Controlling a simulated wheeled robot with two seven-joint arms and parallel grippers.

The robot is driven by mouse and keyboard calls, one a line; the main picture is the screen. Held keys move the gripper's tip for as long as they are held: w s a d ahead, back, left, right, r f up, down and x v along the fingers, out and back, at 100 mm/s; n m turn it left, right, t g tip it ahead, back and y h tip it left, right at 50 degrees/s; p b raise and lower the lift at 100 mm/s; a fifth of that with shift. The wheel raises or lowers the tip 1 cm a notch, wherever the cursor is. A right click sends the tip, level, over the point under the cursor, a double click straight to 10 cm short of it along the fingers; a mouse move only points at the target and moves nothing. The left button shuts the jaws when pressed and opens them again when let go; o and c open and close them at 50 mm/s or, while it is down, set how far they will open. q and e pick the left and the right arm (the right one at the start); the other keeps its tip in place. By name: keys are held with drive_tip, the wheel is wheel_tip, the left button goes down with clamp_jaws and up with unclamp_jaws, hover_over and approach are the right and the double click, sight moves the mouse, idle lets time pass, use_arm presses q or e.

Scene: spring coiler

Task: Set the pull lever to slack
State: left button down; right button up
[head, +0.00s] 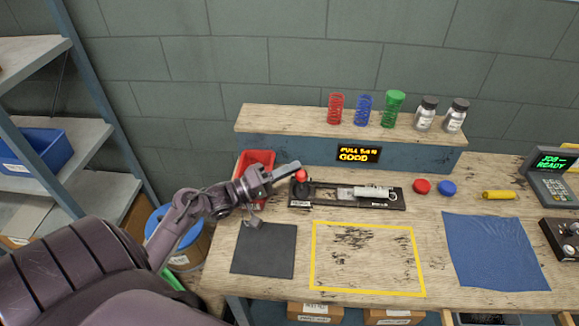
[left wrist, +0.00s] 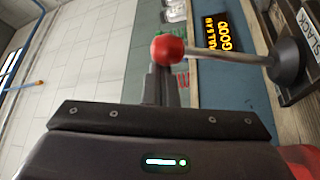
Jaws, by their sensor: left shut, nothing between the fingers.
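The pull lever has a red ball knob (head: 300,175) on a short shaft at the left end of a black test fixture (head: 345,204) on the workbench. In the left wrist view the knob (left wrist: 167,49), its metal shaft and its dark round base (left wrist: 289,60) show large, beside a plate lettered SLACK (left wrist: 307,28). My left gripper (head: 293,167) is shut and empty, its fingertips right by the knob. In the left wrist view the fingers (left wrist: 163,84) lie in line with the knob; I cannot tell whether they touch it. My right gripper is not in view.
A pale cylindrical part (head: 372,192) lies on the fixture. A display (head: 358,154) reads GOOD under a shelf (head: 290,119) with coloured springs and jars. A red bin (head: 256,160) stands behind my left gripper. A black mat (head: 264,250) and yellow-framed area (head: 367,290) are clear in front.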

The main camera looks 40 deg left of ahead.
use_arm(q)
drive_tip(key=shift+s+f, duration=0.1)
drive_tip(key=shift+f, duration=0.1)
drive_tip(key=b+v, duration=0.2)
drive_tip(key=v, duration=0.5)
drive_tip(key=shift+s+a, duration=0.25)
idle(0.4)
